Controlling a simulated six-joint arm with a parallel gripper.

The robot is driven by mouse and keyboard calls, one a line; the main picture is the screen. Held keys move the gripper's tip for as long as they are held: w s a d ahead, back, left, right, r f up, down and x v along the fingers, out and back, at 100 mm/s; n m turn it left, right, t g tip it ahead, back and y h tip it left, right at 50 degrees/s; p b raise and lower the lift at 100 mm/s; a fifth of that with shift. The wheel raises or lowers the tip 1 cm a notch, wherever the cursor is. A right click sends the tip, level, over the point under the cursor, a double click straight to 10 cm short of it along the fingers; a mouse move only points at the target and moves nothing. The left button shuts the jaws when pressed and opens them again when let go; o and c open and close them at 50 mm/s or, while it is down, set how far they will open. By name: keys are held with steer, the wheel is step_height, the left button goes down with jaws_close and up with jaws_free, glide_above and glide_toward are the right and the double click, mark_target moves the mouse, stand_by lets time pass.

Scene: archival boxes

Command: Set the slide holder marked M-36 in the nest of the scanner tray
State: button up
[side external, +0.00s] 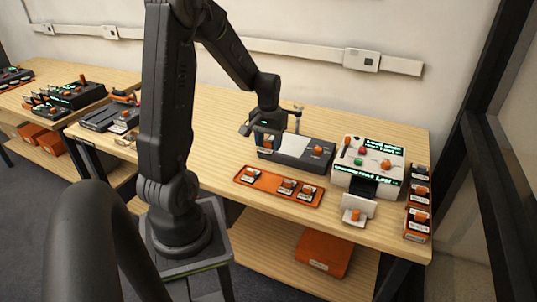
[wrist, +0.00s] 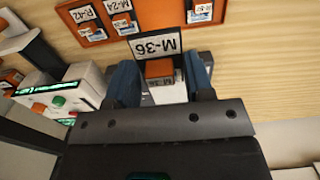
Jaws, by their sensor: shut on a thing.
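The slide holder M-36 (wrist: 155,47) has a black-edged white label and an orange knob. My gripper (wrist: 160,72) is shut on it, with one blue finger on each side. In the side view my gripper (side external: 268,136) is at the left end of a dark grey unit (side external: 318,164) with a white sheet on top. The holder shows there only as a small orange and white patch (side external: 267,145). I cannot tell whether it rests on the unit or hangs just above it. The nest is not clearly visible; the fingers and holder cover that spot.
An orange tray (side external: 270,197) in front holds several labelled holders, including R-42 (wrist: 82,14) and M-24 (wrist: 117,7). A white console (side external: 345,181) with screens and buttons stands to the right. Bare wood lies behind and left.

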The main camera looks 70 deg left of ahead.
steer(key=shift+r, duration=0.95)
steer(key=w+d, duration=1.7)
steer(key=w, duration=0.5)
steer(key=shift+w+d+f, duration=0.1)
steer(key=shift+d+f, duration=0.05)
steer(key=shift+f, duration=1.4)
steer(key=shift+w+d+f, duration=0.1)
steer(key=shift+d+f, duration=0.05)
steer(key=shift+f, duration=1.4)
steer(key=shift+d+f, duration=0.15)
steer(key=shift+f, duration=1.4)
steer(key=shift+f, duration=0.1)
steer(key=shift+f, duration=0.8)
steer(key=shift+f, duration=0.15)
steer(key=shift+f, duration=0.65)
